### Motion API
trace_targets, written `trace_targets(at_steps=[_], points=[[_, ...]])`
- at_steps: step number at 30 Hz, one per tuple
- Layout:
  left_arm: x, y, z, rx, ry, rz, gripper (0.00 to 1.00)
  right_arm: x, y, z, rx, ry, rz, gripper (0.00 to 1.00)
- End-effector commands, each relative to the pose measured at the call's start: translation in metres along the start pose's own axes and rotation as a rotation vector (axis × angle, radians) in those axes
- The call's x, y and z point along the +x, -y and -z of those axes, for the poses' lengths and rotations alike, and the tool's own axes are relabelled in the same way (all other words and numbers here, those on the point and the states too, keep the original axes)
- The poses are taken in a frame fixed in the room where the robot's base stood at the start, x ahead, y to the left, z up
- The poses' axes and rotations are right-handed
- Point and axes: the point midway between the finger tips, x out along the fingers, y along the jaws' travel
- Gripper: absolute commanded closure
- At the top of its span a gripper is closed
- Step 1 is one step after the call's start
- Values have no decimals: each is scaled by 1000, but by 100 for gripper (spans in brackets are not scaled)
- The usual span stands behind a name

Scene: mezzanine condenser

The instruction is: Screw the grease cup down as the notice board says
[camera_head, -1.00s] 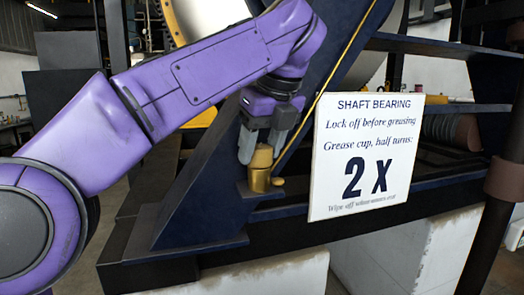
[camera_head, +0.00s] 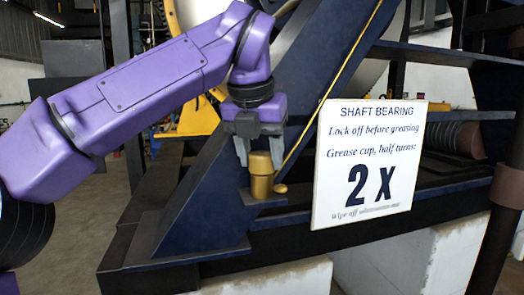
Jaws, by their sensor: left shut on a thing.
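The brass grease cup (camera_head: 261,182) stands upright on a small ledge of the dark blue bearing frame, with a small brass knob at its lower right. My left gripper (camera_head: 260,165) comes down from above with one grey finger on each side of the cup's top, shut on it. The white notice board (camera_head: 400,150) hangs just right of the cup. It reads "SHAFT BEARING", "Lock off before greasing", "Grease cup, half turns: 2 x". Its small last line is hard to read. My right gripper is not in view.
The dark blue slanted frame (camera_head: 205,205) rises behind and left of the cup. A thin yellow pipe (camera_head: 330,95) runs up from beside the cup. White blocks (camera_head: 405,255) stand below the frame. Open floor (camera_head: 75,235) lies at the left.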

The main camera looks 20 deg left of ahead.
Motion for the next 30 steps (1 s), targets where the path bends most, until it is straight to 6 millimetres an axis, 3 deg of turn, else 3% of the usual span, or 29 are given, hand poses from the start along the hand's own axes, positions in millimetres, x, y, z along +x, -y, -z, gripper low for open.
trace_targets(at_steps=[12,26,27,29,30], points=[[2,0,1,134,-8,56,78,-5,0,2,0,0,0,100],[2,0,1,143,-8,59,78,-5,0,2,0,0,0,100],[3,0,1,143,-8,59,38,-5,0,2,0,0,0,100],[2,0,1,143,-7,58,22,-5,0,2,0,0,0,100],[2,0,1,143,-6,58,22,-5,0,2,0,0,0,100]])
